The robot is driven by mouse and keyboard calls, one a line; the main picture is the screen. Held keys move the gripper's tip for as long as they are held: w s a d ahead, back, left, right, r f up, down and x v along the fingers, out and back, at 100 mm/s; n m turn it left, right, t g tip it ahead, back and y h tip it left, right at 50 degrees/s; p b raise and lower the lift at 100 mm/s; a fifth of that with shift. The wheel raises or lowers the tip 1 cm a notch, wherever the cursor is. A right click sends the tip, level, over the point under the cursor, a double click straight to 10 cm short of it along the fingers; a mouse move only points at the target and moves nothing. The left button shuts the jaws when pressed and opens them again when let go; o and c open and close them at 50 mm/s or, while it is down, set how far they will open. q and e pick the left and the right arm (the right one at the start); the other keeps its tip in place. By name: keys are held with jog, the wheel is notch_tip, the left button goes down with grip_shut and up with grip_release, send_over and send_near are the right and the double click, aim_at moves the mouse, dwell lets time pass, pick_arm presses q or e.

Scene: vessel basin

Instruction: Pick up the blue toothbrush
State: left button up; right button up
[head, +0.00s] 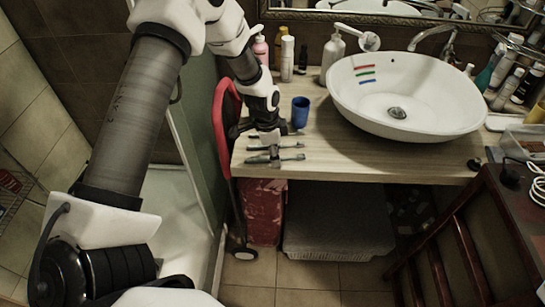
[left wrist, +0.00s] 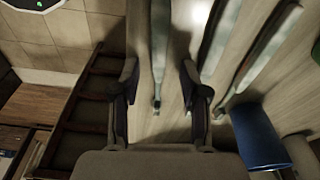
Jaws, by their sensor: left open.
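Several slim toothbrushes lie side by side on the wooden counter (head: 390,160), near its front left corner. In the head view, two of them show as thin grey-teal strips, a rear one (head: 291,146) and a front one (head: 290,158). In the left wrist view, one toothbrush (left wrist: 160,45) lies between my open fingers, and two others (left wrist: 219,38) (left wrist: 262,50) lie to the right. The dim light does not show clearly which is blue. My left gripper (head: 271,150) is open and empty, low over the brushes. My right gripper is out of view.
A blue cup (head: 300,112) stands just behind the brushes and shows close to the fingers in the left wrist view (left wrist: 262,137). A white basin (head: 440,105) fills the counter's right part. Bottles (head: 287,58) stand at the back. A wooden chair (head: 465,240) is at right.

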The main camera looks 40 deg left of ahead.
pick_arm(q)
jog(key=shift+s+r, duration=0.1)
grip_shut()
jog(key=shift+r, duration=0.15)
